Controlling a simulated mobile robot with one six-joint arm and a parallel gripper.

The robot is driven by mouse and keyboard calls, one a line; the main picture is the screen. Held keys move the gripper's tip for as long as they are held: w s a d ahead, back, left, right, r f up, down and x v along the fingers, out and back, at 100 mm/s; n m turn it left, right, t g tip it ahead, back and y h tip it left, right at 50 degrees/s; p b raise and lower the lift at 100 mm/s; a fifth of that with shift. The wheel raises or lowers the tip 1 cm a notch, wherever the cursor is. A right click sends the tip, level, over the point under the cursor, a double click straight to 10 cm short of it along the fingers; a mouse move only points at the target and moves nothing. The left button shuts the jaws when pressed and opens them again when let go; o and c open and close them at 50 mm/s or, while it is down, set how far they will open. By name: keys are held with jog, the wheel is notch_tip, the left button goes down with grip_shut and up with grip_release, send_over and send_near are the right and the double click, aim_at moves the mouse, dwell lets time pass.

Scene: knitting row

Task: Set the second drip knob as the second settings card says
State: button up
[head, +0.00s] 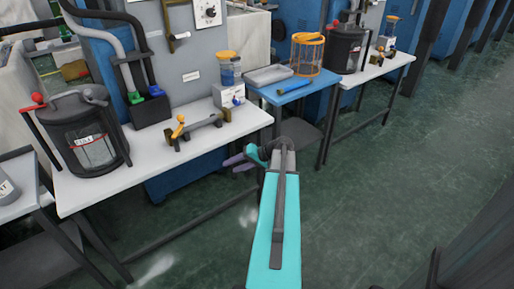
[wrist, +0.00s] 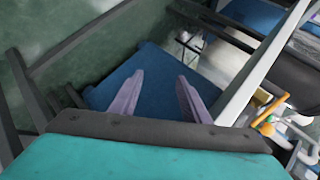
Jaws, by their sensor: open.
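A drip oiler with a white box (head: 229,96) and an orange-capped bottle of blue liquid stands on the near white table; a small dark knob shows on its front. A similar oiler (head: 384,45) stands on the far table, its knob too small to make out. I cannot tell which is the second. Pale cards (head: 191,76) are on the grey machine front, too small to read. My gripper (head: 240,163) is open, in front of the near table's right end, apart from both oilers. Its purple fingers show empty in the wrist view (wrist: 158,95).
The near white table (head: 215,134) holds a lidded dark can (head: 88,135) and a small brass-ended stand (head: 198,128). The green floor (head: 390,190) at right is clear.

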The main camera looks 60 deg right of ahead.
jog(key=a+f+n+g, duration=0.1)
jog(key=a+f+g, duration=0.2)
jog(key=a+f, duration=0.6)
jog(key=s+a+f+n+g+y, duration=0.1)
jog(key=a+f+n+g, duration=0.3)
jog(key=a, duration=0.9)
jog(key=a+f+m+g, duration=0.1)
jog(key=a+f+g, duration=0.1)
jog(key=a+f, duration=0.7)
jog(key=s+a+f+n+g+h, duration=0.2)
jog(key=s+a+f, duration=0.3)
jog(key=s+a, duration=0.3)
jog(key=s+a+f+n+g+h, duration=0.3)
jog(key=s+a+f, duration=0.1)
jog(key=s+a, duration=0.5)
jog(key=s, duration=0.2)
jog(key=shift+s+f+n+g, duration=0.35)
jog(key=shift+s+n+g, duration=0.05)
jog(key=shift+c, duration=0.3)
jog(key=shift+c, duration=1.2)
